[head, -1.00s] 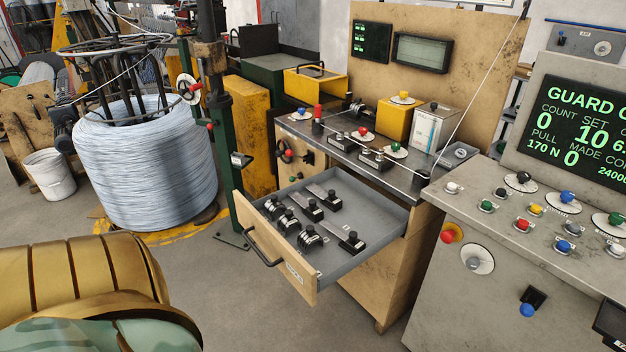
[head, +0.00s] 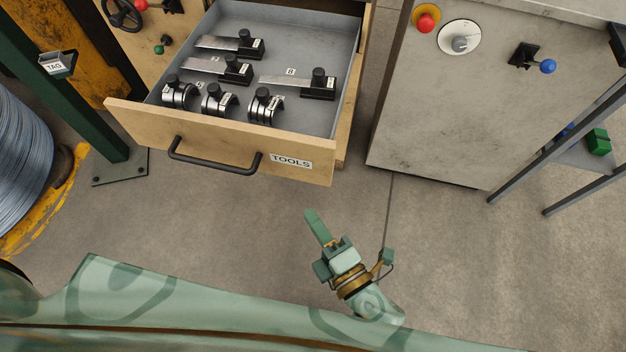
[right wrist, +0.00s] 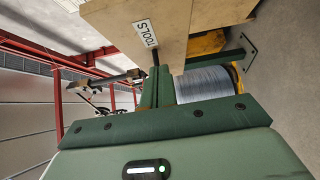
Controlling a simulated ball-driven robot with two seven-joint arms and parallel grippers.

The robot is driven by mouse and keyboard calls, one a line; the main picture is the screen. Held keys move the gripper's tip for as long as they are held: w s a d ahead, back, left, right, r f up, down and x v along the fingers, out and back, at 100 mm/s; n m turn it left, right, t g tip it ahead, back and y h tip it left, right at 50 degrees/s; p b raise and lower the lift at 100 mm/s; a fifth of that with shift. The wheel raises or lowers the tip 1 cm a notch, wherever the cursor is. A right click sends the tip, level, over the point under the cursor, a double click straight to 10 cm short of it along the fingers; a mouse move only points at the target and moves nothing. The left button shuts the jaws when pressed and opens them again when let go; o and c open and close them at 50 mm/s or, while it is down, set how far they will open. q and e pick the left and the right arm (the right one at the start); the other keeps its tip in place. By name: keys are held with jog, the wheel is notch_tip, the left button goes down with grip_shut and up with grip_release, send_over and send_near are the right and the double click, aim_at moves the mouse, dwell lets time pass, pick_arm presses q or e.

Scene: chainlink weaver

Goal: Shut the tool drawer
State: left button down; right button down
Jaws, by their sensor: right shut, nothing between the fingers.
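The tool drawer (head: 215,138) stands pulled out, with a wooden front, a black bar handle (head: 215,163) and a TOOLS label (head: 291,160). Its grey tray holds several metal tools with black knobs. My right gripper (head: 312,220) is shut and empty, below and a little right of the drawer front in the head view, apart from it in that picture. In the right wrist view the drawer front (right wrist: 185,18) with its label lies beyond the shut fingers (right wrist: 157,88). My left gripper is not in view.
A grey control console (head: 455,110) with a red button and a blue knob stands right of the drawer. A green post (head: 75,90) with a foot plate and a wire coil (head: 20,155) stand at the left. The floor before the drawer is clear.

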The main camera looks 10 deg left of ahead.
jog(key=w+a, duration=0.1)
jog(key=w, duration=0.1)
jog(key=w+a, duration=0.1)
jog(key=w, duration=0.1)
jog(key=w+a, duration=0.1)
jog(key=w, duration=0.1)
jog(key=shift+w+a+f+b, duration=0.1)
jog(key=shift+w+b, duration=0.25)
jog(key=shift+b, duration=0.05)
jog(key=shift+w, duration=0.6)
